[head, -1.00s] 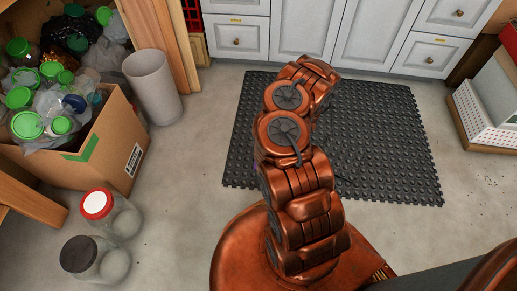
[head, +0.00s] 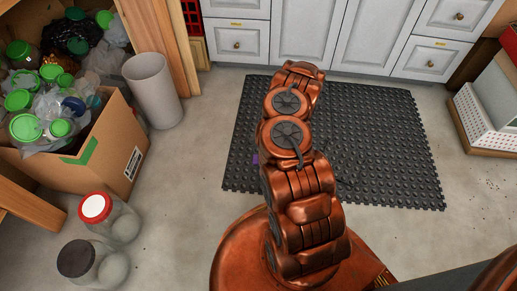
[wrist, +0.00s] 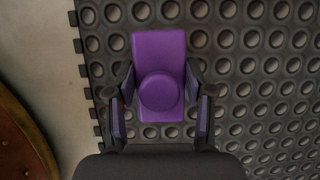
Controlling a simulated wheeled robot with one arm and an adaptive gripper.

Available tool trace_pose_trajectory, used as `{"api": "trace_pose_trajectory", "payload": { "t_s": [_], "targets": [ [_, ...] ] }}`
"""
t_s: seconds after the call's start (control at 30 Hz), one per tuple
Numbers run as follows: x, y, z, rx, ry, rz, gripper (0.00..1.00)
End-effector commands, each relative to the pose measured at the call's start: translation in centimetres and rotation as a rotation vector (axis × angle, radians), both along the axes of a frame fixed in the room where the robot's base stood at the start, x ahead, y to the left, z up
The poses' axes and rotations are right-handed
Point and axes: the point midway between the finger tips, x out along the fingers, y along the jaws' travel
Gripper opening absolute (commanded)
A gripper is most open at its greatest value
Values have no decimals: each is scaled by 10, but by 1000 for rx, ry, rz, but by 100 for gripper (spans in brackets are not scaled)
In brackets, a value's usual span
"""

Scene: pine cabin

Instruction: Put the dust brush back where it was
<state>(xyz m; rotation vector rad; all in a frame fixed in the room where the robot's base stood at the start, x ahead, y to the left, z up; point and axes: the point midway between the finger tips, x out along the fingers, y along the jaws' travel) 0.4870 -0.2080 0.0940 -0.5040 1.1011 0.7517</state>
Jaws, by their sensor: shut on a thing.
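The purple dust brush (wrist: 159,45) is in the wrist view, seen from above as a purple block with a round knob. My gripper (wrist: 160,82) has one finger on each side of it and is shut on it. The brush is over the black studded mat (wrist: 260,90), near the mat's left edge; I cannot tell whether it touches the mat. In the head view only a small purple patch (head: 255,159) shows at the left of my arm. My arm hides the gripper and most of the brush there.
A box of jars and bags (head: 115,165), a grey bin (head: 153,92) and two jars (head: 112,215) stand at the left. White cabinets (head: 305,30) line the back. A white perforated crate (head: 485,120) is at the right. Most of the mat (head: 395,150) is clear.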

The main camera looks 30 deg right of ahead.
Motion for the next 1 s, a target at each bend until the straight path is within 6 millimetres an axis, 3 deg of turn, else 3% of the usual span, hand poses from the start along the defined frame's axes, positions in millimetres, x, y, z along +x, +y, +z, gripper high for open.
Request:
{"api": "trace_pose_trajectory", "payload": {
  "t_s": [0.6, 0.93, 1.0],
  "targets": [
    [69, -29, -8, -1, -2, 0, 14],
    [84, -34, -9, -1, -1, 0, 14],
    [83, -34, -22, 1, 2, 0, 14]
  ]
}}
